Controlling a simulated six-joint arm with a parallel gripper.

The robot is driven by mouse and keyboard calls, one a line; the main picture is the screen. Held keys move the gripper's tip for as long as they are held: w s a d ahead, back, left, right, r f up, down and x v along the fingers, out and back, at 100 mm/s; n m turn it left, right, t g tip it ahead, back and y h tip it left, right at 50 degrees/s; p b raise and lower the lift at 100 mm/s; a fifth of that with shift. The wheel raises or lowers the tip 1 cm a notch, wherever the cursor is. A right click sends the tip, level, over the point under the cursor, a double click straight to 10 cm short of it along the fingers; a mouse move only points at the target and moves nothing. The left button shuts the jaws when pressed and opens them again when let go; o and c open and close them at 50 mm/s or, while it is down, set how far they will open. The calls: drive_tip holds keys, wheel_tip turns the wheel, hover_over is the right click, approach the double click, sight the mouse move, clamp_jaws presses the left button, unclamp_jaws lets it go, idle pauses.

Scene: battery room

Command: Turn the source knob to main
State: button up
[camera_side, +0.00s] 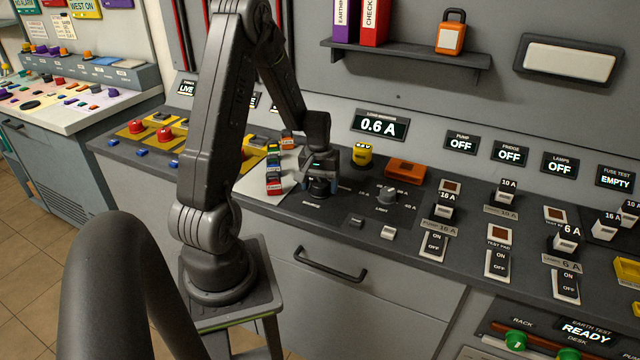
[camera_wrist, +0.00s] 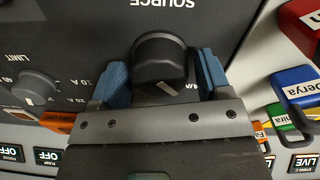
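The source knob (camera_wrist: 160,58) is a round black knob under the upside-down SOURCE lettering in the wrist view. A pale pointer mark on it is partly visible near my gripper's body and slants toward the lower right. Part of a label shows beside it, mostly hidden. My gripper (camera_wrist: 160,82) has its blue fingers on either side of the knob, with narrow dark gaps showing, so it looks open around the knob. In the side view my gripper (camera_side: 320,178) points down over the source knob (camera_side: 319,188), hiding much of it and its labels.
The limit knob (camera_side: 387,195) stands to the right on the same panel. An orange box (camera_side: 405,171) and a yellow knob (camera_side: 362,153) are behind. Coloured tags (camera_side: 274,172) lie close on the left, including a blue one (camera_wrist: 296,90). Switches stand farther right.

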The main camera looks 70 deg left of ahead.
sight(319, 182)
drive_tip(key=shift+o, duration=0.5)
wheel_tip(319, 182, up, 14)
drive_tip(key=shift+s, duration=0.2)
drive_tip(key=shift+f, duration=0.1)
drive_tip(key=w+d+r+m+t+y, duration=0.15)
drive_tip(key=d+r+m, duration=0.4)
drive_tip(key=d, duration=0.85)
drive_tip(key=s+d+r+m+t, duration=0.1)
drive_tip(key=s+d+m+t, duration=0.1)
drive_tip(key=d, duration=0.5)
drive_tip(key=s+d+r+m+t+h, duration=0.1)
drive_tip(key=s+d+r+m, duration=0.1)
drive_tip(key=s+d+m, duration=0.2)
drive_tip(key=s+d, duration=0.2)
drive_tip(key=d, duration=0.2)
drive_tip(key=shift+s+r+t, duration=0.15)
drive_tip(key=shift+r+t, duration=0.15)
drive_tip(key=shift+t, duration=0.05)
